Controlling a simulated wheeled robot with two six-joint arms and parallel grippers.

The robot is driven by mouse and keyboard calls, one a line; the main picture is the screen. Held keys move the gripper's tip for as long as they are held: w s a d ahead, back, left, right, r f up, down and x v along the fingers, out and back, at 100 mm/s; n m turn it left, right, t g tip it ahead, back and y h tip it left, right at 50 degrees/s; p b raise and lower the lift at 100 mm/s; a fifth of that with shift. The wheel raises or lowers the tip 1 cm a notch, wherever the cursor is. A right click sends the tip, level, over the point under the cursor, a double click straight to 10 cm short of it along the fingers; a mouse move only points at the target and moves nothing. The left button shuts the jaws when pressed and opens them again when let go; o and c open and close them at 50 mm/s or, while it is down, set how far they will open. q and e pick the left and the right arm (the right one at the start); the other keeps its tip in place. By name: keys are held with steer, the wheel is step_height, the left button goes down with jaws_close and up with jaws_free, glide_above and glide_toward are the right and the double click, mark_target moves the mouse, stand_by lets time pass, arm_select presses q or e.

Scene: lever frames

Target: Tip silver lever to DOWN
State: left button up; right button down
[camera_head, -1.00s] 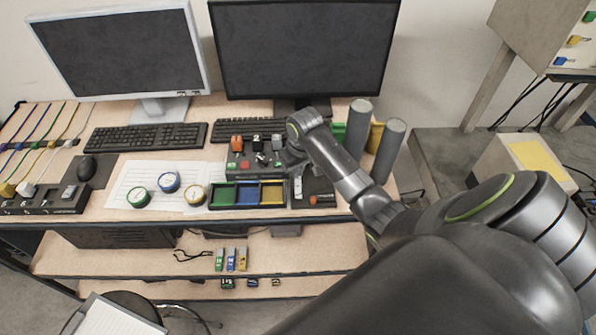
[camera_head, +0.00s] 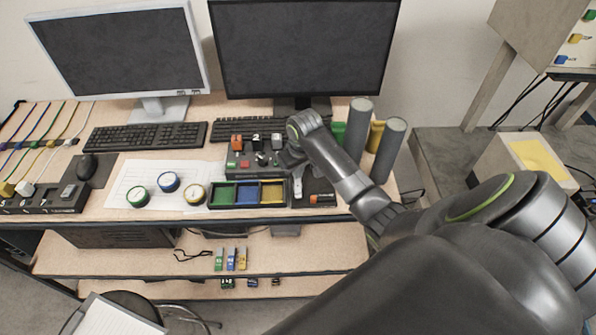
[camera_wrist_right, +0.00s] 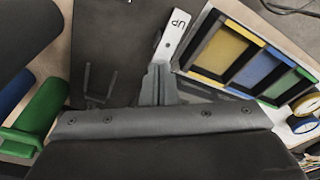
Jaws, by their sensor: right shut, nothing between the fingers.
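The silver lever (camera_head: 298,186) is a small pale bar on a dark panel (camera_head: 320,187), right of the three-colour tray. In the right wrist view the silver lever (camera_wrist_right: 172,36) is a pale strip marked "UP". My right gripper (camera_head: 290,163) is just behind the lever in the head view. In the right wrist view its fingers (camera_wrist_right: 160,78) are shut and empty, at the near end of the strip and hiding part of it. I cannot tell whether they touch it. My left gripper is not in view.
A tray (camera_head: 248,208) with green, blue and yellow compartments sits left of the lever. A control box (camera_head: 238,172) with coloured switches stands behind it. Grey cylinders (camera_head: 389,150) stand to the right. Round dials (camera_head: 169,182) lie on paper at the left.

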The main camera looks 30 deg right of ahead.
steer(key=shift+f, duration=0.65)
steer(key=shift+r, duration=0.1)
step_height(320, 180, up, 3)
steer(key=shift+f+p, duration=0.1)
steer(key=shift+p, duration=0.85)
steer(key=shift+r, duration=2.1)
